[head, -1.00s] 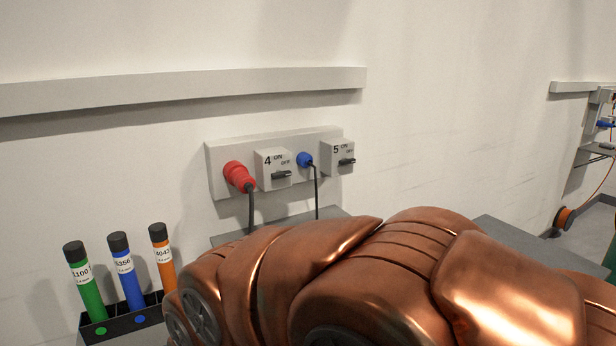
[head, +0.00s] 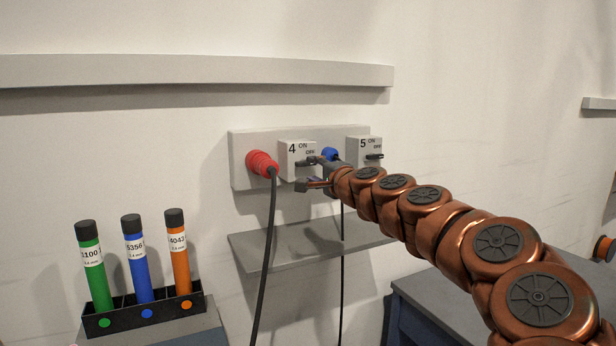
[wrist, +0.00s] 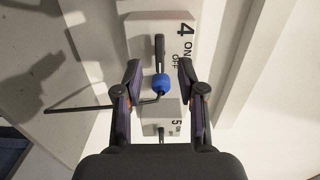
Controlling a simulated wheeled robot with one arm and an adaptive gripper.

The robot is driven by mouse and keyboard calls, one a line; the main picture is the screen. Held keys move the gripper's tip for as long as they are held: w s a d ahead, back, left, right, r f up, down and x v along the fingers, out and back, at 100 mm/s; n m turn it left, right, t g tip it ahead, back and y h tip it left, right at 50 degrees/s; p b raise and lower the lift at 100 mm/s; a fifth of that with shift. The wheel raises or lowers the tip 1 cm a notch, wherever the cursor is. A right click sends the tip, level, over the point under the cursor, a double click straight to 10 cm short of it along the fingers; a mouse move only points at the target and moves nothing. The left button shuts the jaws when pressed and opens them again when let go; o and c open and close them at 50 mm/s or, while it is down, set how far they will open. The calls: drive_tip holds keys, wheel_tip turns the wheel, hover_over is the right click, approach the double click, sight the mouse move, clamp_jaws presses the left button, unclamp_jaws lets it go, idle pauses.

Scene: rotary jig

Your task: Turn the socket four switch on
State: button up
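The socket four switch box (head: 291,152), grey and marked 4, ON and OFF, is on the wall panel. Its dark lever (wrist: 159,49) shows in the wrist view, lying along the box-to-box direction, which is sideways on the wall. My gripper (head: 309,173) is in front of box 4's lower right part, partly hiding its lever in the head view. In the wrist view my gripper (wrist: 159,68) has its fingers spread, one on each side, with the lever and the blue plug (wrist: 158,83) seen between them. I cannot tell any contact.
A red plug (head: 261,163) with a black cable is left of box 4. Socket five's switch box (head: 361,146) is to the right, its lever sideways. A grey shelf (head: 300,247) is below. A rack (head: 140,314) with green, blue and orange tubes stands lower left.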

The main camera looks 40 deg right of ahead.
sight(307, 164)
drive_tip(key=shift+m+h, duration=0.3)
drive_tip(key=shift+s+d+p+x, duration=0.1)
drive_tip(key=shift+d+p+x, duration=0.2)
drive_tip(key=shift+x, duration=1)
drive_tip(key=shift+s+d+p+x, duration=0.1)
drive_tip(key=shift+d+p+x, duration=0.15)
drive_tip(key=shift+x, duration=1.05)
drive_tip(key=shift+s+d+p+x, duration=0.1)
drive_tip(key=shift+d+p+x, duration=0.2)
drive_tip(key=shift+x, duration=1)
drive_tip(key=shift+a, duration=0.1)
clamp_jaws()
